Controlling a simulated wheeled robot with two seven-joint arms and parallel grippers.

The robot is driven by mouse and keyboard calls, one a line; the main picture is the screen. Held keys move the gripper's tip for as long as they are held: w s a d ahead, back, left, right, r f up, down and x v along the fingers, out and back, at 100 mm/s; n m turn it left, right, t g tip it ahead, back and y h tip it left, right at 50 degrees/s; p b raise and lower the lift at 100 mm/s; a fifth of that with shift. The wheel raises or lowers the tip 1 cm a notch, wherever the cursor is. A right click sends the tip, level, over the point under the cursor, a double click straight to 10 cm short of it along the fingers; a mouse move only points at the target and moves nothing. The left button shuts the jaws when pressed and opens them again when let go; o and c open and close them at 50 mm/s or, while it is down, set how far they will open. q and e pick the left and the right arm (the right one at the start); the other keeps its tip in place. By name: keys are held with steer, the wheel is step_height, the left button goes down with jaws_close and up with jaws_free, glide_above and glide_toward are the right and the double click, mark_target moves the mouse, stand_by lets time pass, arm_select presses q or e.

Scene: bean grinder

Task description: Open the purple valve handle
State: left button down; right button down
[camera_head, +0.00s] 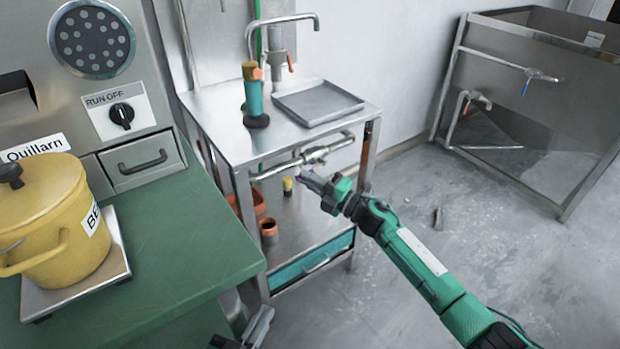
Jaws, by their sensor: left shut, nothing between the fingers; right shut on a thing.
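A metal pipe with a valve (314,156) runs along the front of the steel stand, below its top. A small purple part, which I take for the valve handle (298,154), shows at the valve; most of it is hard to make out. My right gripper (308,178), on the green arm from the lower right, is at the valve, just below the pipe. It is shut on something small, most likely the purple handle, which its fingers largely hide. My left gripper (246,340) is at the bottom edge, beside the green counter, shut and empty, away from the valve.
The steel stand (222,138) holds a grey tray (318,102), a teal-and-orange tool (254,95) and a faucet. A steel sink (545,85) stands at right. Floor between is mostly clear.

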arm_select(q)
steer(key=shift+s+f, duration=0.15)
arm_select(e)
steer(key=shift+f, duration=0.1)
steer(key=c, duration=1.7)
jaws_free()
arm_select(q)
steer(key=shift+w+r, duration=0.25)
